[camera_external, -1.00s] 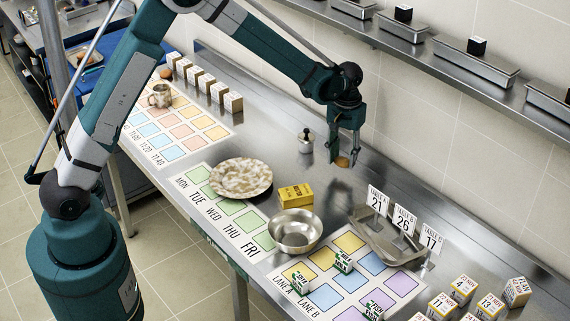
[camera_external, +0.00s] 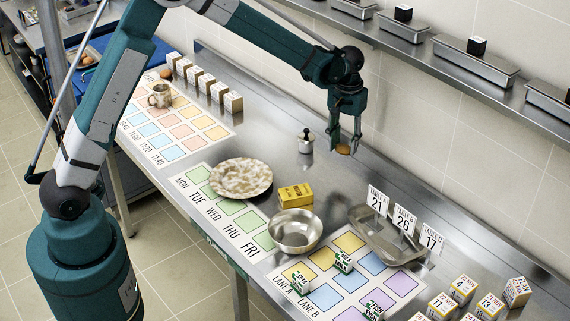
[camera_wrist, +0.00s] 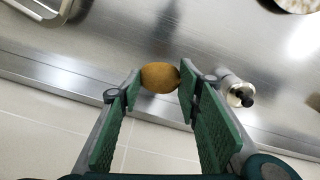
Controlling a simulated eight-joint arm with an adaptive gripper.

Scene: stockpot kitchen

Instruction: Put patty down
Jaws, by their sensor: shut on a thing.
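The patty (camera_external: 343,150) is a small round brown piece. My gripper (camera_external: 344,146) is shut on it, with one finger on each side, and the fingers point down. The wrist view shows the patty (camera_wrist: 160,77) between the tips of the two green finger pads. In the external view the patty appears held above the steel counter (camera_external: 290,105), near its wall side. The exact height above the counter is hard to tell.
A small metal pepper-mill-like item (camera_external: 306,141) stands just left of my gripper. A yellow box (camera_external: 295,196), a metal bowl (camera_external: 294,231), a speckled plate (camera_external: 240,178) and a steel tray (camera_external: 385,237) with number cards are nearer. Bare counter lies around the gripper.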

